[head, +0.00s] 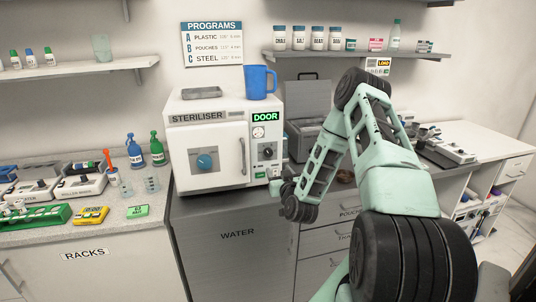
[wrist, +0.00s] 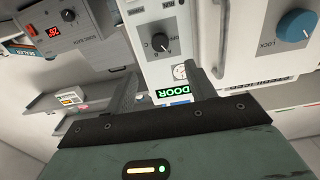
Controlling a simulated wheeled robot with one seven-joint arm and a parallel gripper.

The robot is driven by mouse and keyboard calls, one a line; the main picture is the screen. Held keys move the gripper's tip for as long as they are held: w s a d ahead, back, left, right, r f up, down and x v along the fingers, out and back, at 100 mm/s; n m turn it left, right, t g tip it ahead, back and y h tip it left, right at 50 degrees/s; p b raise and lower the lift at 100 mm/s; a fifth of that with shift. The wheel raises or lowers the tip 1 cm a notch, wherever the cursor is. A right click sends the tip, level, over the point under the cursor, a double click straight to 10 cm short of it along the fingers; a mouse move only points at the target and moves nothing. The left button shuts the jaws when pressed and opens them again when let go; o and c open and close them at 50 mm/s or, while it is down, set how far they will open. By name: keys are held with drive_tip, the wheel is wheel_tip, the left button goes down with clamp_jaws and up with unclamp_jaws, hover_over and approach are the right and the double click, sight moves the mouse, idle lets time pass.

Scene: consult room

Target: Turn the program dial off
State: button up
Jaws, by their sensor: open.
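The white steriliser (head: 208,139) stands on the dark grey cabinet. Its small black program dial (head: 267,152) is on the right-hand panel, below the green DOOR sign (head: 265,117). In the wrist view the panel appears turned over, and the black dial (wrist: 161,43) shows with letters beside it; its exact pointer setting is too small to read surely. My gripper (wrist: 160,76) is open and empty, its fingers apart below the dial in that picture, not seen touching it. In the head view my gripper (head: 276,187) is small and partly hidden near the steriliser's lower right corner.
A larger blue lock dial (head: 205,161) and a handle are on the steriliser door. A blue mug (head: 260,81) and a grey tray (head: 202,93) sit on top. A grey device with a red display (wrist: 54,31) stands beside it. The cabinet top in front is clear.

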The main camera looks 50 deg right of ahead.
sight(269, 154)
drive_tip(key=p+x, duration=0.4)
drive_tip(key=x, duration=0.8)
drive_tip(key=shift+w+d, duration=0.1)
drive_tip(key=shift+w, duration=0.25)
drive_tip(key=c, duration=1)
